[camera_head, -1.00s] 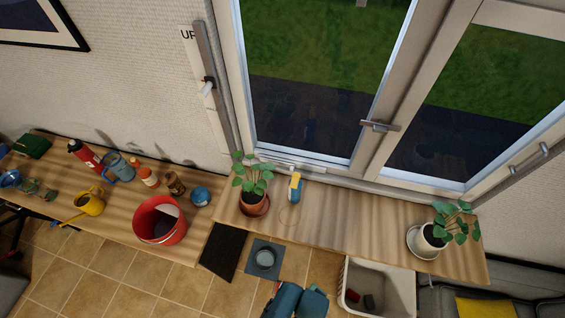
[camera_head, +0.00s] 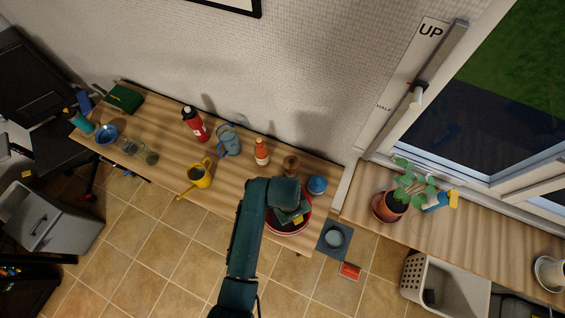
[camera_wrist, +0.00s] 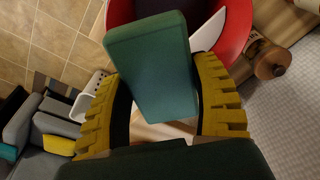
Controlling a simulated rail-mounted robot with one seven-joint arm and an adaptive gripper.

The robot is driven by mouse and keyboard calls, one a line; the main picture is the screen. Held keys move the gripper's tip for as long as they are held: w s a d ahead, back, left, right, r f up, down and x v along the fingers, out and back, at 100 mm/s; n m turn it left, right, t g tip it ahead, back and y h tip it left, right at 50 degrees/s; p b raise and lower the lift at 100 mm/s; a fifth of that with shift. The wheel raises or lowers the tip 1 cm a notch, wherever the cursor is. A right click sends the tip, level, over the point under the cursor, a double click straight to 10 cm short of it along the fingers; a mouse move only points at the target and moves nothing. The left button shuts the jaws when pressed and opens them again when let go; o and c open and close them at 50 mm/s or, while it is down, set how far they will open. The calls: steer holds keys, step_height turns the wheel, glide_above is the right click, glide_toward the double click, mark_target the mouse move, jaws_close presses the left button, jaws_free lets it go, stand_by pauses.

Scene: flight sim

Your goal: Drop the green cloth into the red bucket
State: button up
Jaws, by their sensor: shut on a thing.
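The green cloth (camera_wrist: 150,60) is a smooth, block-like green piece between the yellow fingers of my gripper (camera_wrist: 157,85) in the wrist view. My gripper is shut on it. The red bucket (camera_wrist: 236,35) lies just beyond the cloth in the wrist view, with a pale piece at its inside. In the head view my gripper (camera_head: 296,214) is over the red bucket (camera_head: 304,226), and my arm hides much of the bucket's left and top. How far the cloth is above or inside the rim I cannot tell.
On the bucket's table (camera_head: 232,185) stand a yellow watering can (camera_head: 202,178), blue jug (camera_head: 229,142), orange-topped bottle (camera_head: 262,153), brown jar (camera_head: 291,166) and blue tin (camera_head: 317,185). A dark green folded thing (camera_head: 124,98) lies at the far left. A potted plant (camera_head: 389,206) stands right.

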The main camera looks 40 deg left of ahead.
steer(key=shift+a+r, duration=0.2)
steer(key=shift+a, duration=0.45)
steer(key=shift+f, duration=0.2)
step_height(320, 180, down, 6)
steer(key=b, duration=0.6)
steer(key=shift+d+r, duration=0.1)
steer(key=shift+r, duration=0.15)
steer(key=o, duration=1.2)
steer(key=r, duration=0.4)
steer(key=s+r, duration=0.1)
steer(key=r, duration=0.7)
steer(key=shift+s+a, duration=0.15)
steer(key=shift+a, duration=0.2)
